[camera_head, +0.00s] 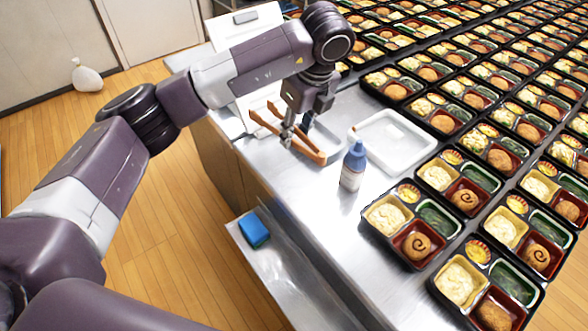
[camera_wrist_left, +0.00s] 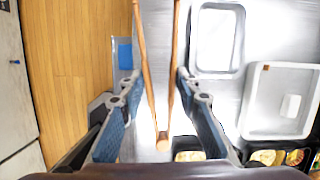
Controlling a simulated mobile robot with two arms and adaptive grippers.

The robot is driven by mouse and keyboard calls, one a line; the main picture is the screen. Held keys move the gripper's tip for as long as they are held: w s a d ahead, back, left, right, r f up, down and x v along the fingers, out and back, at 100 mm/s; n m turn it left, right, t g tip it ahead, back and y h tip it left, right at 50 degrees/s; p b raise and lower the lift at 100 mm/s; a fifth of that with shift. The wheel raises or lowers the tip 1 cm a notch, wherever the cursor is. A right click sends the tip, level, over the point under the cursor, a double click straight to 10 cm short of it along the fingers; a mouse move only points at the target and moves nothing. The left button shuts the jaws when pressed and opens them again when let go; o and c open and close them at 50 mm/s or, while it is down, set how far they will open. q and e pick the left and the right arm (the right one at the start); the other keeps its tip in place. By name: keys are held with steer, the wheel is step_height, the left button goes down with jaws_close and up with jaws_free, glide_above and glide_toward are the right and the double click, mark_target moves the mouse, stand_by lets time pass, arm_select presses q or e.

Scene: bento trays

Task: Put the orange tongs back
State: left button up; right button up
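The orange tongs (camera_head: 309,151) are between the fingers of my left gripper (camera_head: 295,131), over the left side of the steel counter. Their hinged end points toward the blue-capped bottle and their two arms spread toward the far left. In the left wrist view, the two long tong arms (camera_wrist_left: 150,95) run between the fingers of my left gripper (camera_wrist_left: 160,74), with one finger against or very close to each arm. The gripper looks closed on them from outside. I cannot tell whether the tongs touch the counter. My right gripper is in neither view.
A blue-capped bottle (camera_head: 353,167) stands right of the tongs. A large white tray (camera_head: 416,165) lies behind it, and a smaller tray shows in the wrist view (camera_wrist_left: 217,73). Bento boxes (camera_head: 398,222) fill the right side. A blue sponge (camera_head: 253,230) lies on a lower shelf.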

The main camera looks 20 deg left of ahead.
mark_target(293, 177)
arm_select(q)
step_height(293, 177, down, 13)
steer(key=p, duration=0.2)
steer(key=shift+r+p, duration=0.15)
steer(key=shift+p, duration=0.2)
steer(key=shift+f, duration=0.35)
steer(key=shift+f, duration=0.15)
steer(key=o, duration=0.6)
